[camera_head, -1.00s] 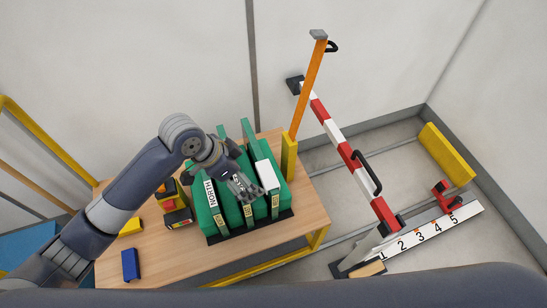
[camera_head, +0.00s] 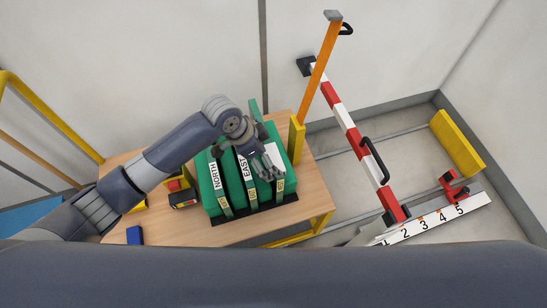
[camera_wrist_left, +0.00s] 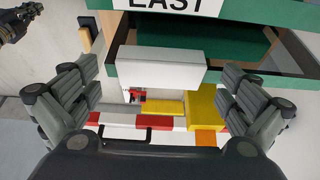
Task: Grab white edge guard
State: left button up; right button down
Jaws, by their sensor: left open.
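The white edge guard (camera_wrist_left: 157,66) is a plain white block at the edge of the green rack (camera_wrist_left: 130,25), below the EAST label in the left wrist view. In the head view it shows in part (camera_head: 276,150) beside my left gripper (camera_head: 268,168). My left gripper (camera_wrist_left: 158,80) is open and empty, its fingers spread to both sides of the guard in the left wrist view. I cannot tell if they touch it. A dark jointed part (camera_wrist_left: 15,22) at the upper left of that view looks like my right gripper; its jaws are unclear.
The rack stands on a wooden table (camera_head: 240,232). A yellow post (camera_head: 297,140) with an orange bar (camera_head: 320,70) is close on the right. A red-and-white barrier (camera_head: 350,130) lies beyond. A small yellow-red-black object (camera_head: 183,198) and a blue block (camera_head: 134,235) are left.

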pick_arm(q)
jog(key=shift+w+d+f, duration=0.15)
jog(key=shift+d+f, duration=0.1)
jog(key=shift+f, duration=0.4)
jog(key=c, duration=0.8)
